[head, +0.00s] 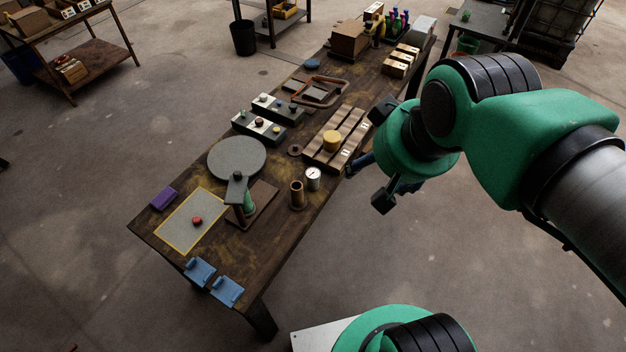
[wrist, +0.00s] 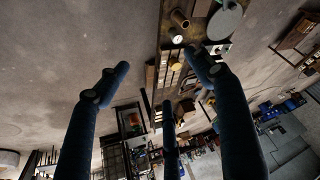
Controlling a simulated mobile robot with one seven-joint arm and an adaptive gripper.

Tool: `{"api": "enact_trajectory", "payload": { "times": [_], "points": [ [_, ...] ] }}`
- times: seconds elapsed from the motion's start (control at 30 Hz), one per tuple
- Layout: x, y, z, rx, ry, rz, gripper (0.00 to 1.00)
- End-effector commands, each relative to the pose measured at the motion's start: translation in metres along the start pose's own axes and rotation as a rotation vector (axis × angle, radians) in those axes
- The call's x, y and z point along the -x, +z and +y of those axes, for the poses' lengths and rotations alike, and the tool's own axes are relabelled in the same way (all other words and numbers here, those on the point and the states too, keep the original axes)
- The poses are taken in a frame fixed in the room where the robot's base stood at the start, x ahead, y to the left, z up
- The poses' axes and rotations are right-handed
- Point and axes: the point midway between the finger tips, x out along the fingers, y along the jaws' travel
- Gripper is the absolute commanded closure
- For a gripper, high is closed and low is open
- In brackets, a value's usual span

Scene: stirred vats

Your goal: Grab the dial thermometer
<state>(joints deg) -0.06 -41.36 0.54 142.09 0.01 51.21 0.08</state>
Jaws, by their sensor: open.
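The dial thermometer (head: 313,178) has a round white face and stands near the front edge of the long wooden table, right of a brown cylinder (head: 297,194). In the wrist view its white face (wrist: 177,39) shows near the top, beyond and between the spread fingers. My gripper (wrist: 155,64) has its blue fingers wide apart with nothing between them. In the head view my green arm hides most of the gripper, and only bits of blue finger show past the table's edge, right of the thermometer and apart from it.
A slatted wooden rack (head: 352,131) with a yellow cylinder (head: 332,141) is behind the thermometer. A round grey plate (head: 237,157) and a dark stand with a green part (head: 249,204) lie to its left.

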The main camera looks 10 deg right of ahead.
Motion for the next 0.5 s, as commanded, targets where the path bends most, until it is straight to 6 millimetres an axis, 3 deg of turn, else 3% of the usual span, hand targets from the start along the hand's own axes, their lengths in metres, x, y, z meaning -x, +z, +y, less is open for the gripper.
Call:
{"api": "enact_trajectory", "payload": {
  "times": [0.27, 0.5],
  "points": [
    [-0.026, -0.039, -0.002, -0.001, -0.002, -0.054, 0.34],
    [-0.063, -0.08, -0.004, -0.002, -0.003, -0.111, 0.34]
  ]
}}
